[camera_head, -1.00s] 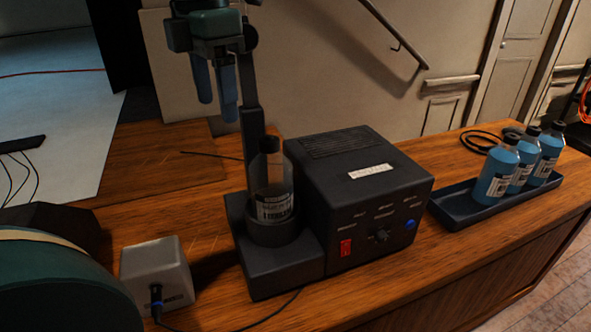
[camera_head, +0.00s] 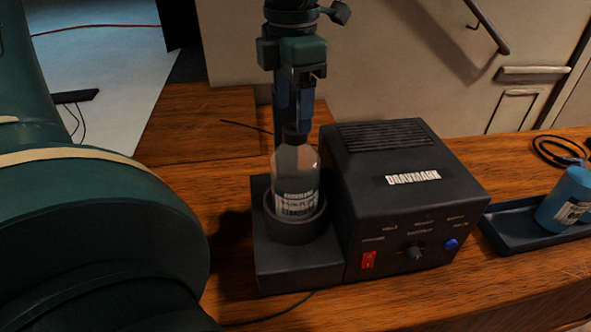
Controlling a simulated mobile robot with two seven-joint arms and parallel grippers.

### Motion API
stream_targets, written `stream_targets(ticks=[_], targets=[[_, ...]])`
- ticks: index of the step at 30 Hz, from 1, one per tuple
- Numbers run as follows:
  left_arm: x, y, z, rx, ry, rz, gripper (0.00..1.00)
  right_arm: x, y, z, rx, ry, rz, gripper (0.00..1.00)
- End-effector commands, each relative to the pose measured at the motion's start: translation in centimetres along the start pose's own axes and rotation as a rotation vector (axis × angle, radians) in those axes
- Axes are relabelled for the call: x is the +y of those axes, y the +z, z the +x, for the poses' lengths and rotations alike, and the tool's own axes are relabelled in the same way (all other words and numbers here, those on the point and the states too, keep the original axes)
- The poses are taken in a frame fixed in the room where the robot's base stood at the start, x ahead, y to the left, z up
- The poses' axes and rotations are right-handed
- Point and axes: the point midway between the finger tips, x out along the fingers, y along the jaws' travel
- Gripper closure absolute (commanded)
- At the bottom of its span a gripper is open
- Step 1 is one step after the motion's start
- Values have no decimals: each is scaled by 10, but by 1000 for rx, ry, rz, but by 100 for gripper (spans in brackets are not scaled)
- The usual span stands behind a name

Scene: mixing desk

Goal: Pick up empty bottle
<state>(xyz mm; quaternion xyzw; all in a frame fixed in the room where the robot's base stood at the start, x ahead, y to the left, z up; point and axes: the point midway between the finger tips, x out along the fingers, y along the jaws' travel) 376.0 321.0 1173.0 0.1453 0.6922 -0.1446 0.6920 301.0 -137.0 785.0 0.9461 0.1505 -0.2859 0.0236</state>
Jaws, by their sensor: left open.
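The empty bottle (camera_head: 296,178) is clear with a dark cap and a printed label. It stands upright in the round dark holder (camera_head: 296,232) on the base of the black mixing machine (camera_head: 410,180). My left gripper (camera_head: 295,122) points down from above, with its blue fingers at the bottle's cap. It is open, with its fingertips around or just above the cap; whether they touch it I cannot tell. The fingers partly hide the cap and the machine's column behind. My right gripper is not in view.
A dark tray (camera_head: 505,228) with a blue bottle (camera_head: 566,200) stands on the wooden desk (camera_head: 420,295) at the right, cut by the frame edge. A black cable (camera_head: 560,150) lies behind it. My large green arm link fills the left side.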

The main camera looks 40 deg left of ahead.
Motion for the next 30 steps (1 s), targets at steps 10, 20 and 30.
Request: stream_targets(ticks=[10,20,30], targets=[[3,6,45,3,-3,0,35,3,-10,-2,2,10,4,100],[3,6,52,-1,-2,0,36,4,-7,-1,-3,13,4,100],[3,6,51,-1,-1,0,64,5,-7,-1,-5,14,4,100]])
